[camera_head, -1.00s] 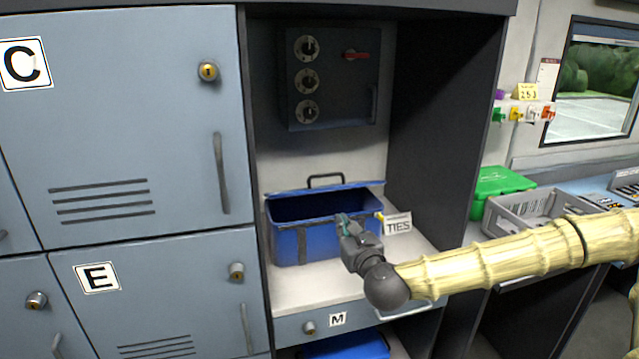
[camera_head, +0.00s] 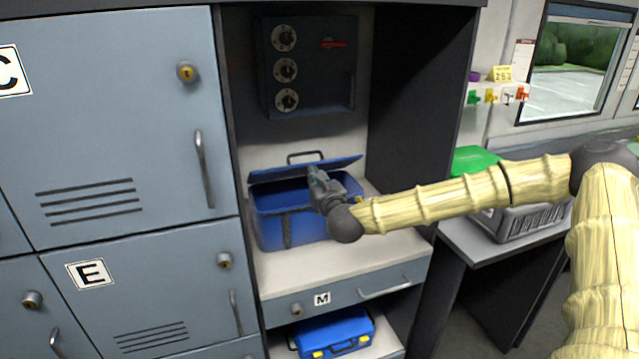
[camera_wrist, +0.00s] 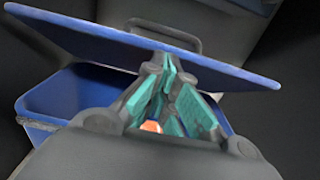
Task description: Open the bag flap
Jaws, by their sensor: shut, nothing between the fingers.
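The blue bag (camera_head: 270,228) stands on the white shelf in the open cabinet bay. The bag wall (camera_wrist: 75,90) shows at left. My arm hides the bag's right side.
Dials and a red switch sit on a dark panel (camera_head: 310,68) above the bag. Drawer M (camera_head: 350,290) is below, with another blue case (camera_head: 335,332) under it. Lockers stand at left. A dark partition (camera_head: 412,120) bounds the bay at right; a grey crate (camera_head: 520,222) stands beyond.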

